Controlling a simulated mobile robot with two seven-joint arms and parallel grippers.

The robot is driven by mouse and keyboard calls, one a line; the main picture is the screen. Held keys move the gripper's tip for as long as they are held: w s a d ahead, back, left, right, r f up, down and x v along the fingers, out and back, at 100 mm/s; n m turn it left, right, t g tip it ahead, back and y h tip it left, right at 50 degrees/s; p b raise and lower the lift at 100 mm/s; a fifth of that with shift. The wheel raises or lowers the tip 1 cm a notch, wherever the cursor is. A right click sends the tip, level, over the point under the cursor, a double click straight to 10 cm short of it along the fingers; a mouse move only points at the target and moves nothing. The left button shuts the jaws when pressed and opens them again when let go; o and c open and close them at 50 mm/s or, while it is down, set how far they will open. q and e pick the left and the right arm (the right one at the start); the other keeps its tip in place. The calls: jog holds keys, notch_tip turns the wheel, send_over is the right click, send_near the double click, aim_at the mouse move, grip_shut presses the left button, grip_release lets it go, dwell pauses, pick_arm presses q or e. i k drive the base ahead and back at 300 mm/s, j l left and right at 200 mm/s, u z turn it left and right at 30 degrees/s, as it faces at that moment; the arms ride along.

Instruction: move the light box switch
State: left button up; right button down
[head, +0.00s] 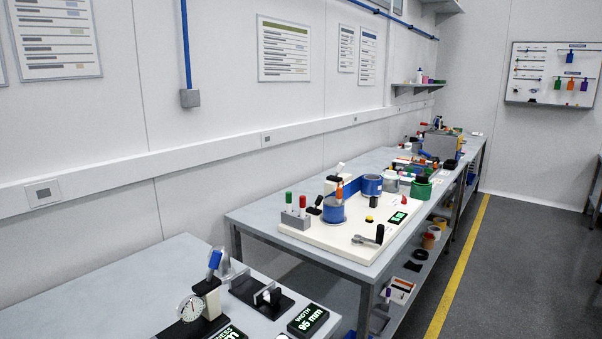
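I cannot make out a light box or its switch for certain in the head view. The middle bench (262,217) carries a white base plate (335,240) with several fixtures, including a black-knobbed lever (378,236), a small black button on a yellow base (369,219) and a green-lit display (397,218). None of these is clearly a light box switch. Neither of my grippers shows in this view.
A nearer bench (130,290) holds a dial gauge (191,308) and a width display (307,319) reading 95 mm. More cluttered benches stand farther back along the left wall. The grey floor (525,260) right of the yellow line (459,274) is clear.

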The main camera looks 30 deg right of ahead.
aim_at(340, 167)
jog(key=l+u, duration=0.6)
jog(key=l, duration=0.25)
jog(key=k+l+u, duration=0.2)
jog(key=l, duration=0.2)
jog(key=k+l+u, duration=0.2)
jog(key=l, duration=0.25)
jog(key=k+l, duration=0.1)
jog(key=l, duration=0.25)
jog(key=k+l+u, duration=0.1)
jog(key=l, duration=0.25)
jog(key=k+l, duration=0.1)
jog(key=l, duration=0.25)
jog(key=k+l+u, duration=0.1)
jog(key=l, duration=0.25)
jog(key=k+l, duration=0.1)
jog(key=l, duration=0.25)
